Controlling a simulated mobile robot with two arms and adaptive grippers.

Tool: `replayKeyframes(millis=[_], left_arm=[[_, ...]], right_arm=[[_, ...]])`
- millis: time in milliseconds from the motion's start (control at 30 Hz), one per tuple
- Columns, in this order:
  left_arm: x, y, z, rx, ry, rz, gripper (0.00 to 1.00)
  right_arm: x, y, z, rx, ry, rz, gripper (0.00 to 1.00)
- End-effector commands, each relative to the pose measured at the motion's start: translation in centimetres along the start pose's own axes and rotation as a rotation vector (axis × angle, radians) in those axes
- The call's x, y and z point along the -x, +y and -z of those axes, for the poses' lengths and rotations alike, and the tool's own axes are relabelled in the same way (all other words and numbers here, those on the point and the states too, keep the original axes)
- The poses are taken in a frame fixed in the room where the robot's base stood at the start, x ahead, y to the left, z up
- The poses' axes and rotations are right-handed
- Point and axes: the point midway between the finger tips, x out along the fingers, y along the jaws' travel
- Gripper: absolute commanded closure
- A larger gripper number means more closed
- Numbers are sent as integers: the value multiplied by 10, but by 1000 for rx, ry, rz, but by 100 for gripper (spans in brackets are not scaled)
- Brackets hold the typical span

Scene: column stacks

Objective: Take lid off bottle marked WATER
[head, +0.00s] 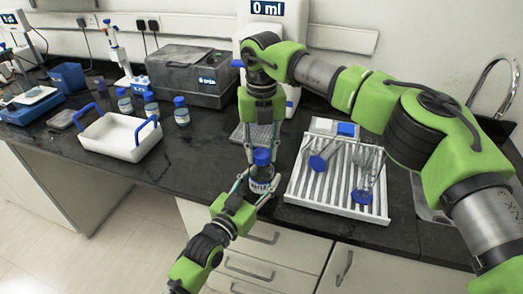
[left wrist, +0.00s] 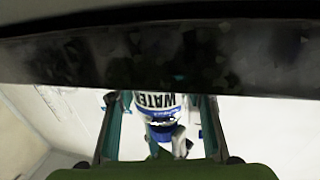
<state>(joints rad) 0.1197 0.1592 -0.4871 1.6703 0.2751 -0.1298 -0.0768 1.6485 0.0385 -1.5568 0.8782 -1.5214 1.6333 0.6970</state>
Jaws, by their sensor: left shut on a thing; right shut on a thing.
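The bottle marked WATER (head: 260,186) is upright in front of the counter's front edge. My left gripper (head: 257,188), coming up from below, is shut around its body. The blue lid (head: 262,157) is at the bottle's top. My right gripper (head: 262,154) points down from above and is shut on the lid. I cannot tell whether there is a gap between lid and bottle. In the left wrist view the WATER label (left wrist: 155,100) shows between my left gripper's fingers (left wrist: 160,115), with a blue part below it in the picture.
A white tray with blue handles (head: 108,150) and several blue-capped bottles (head: 181,115) stand left. Drawers (head: 270,255) are below.

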Motion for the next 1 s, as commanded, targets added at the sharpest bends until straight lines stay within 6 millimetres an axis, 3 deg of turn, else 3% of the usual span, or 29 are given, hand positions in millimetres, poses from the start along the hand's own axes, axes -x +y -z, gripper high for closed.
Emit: replayKeyframes(millis=[300,500,1000], left_arm=[[0,0,-1,0,-3,0,100],[0,0,-1,0,-3,0,100],[0,0,-1,0,-3,0,100]], right_arm=[[0,0,0,542,0,0,96],[1,0,0,763,0,0,96],[1,0,0,755,0,0,96]])
